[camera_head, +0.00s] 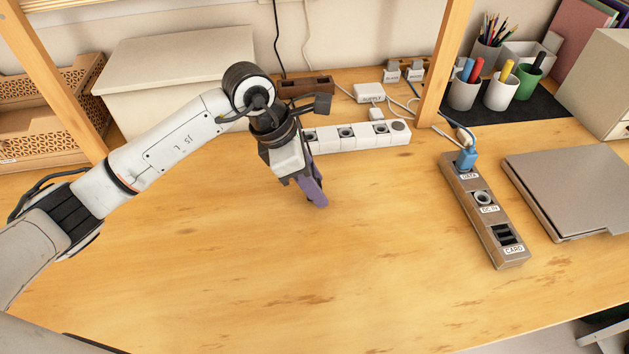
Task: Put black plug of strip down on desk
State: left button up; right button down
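A white power strip (362,136) with several round sockets lies on the wooden desk (250,260), toward the back. Its left end is hidden behind my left gripper (316,201). The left gripper points down over the desk, just in front of the strip, with its purple fingers seen from the side. I cannot tell whether they are apart or hold anything. I cannot clearly make out a black plug in the strip or at the fingers. My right gripper is not in view.
A brown socket block (306,87) and a white adapter (369,92) lie behind the strip. A grey panel with a blue plug (466,158), a grey flat case (570,185) and pen cups (501,91) are at right. A wooden post (444,60) stands near the strip. The front desk is clear.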

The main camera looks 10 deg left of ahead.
pick_arm(q)
jog(key=shift+r, duration=0.25)
jog(key=v, duration=1.1)
jog(key=shift+r+b, duration=0.3)
jog(key=shift+r, duration=0.1)
jog(key=shift+a, duration=0.15)
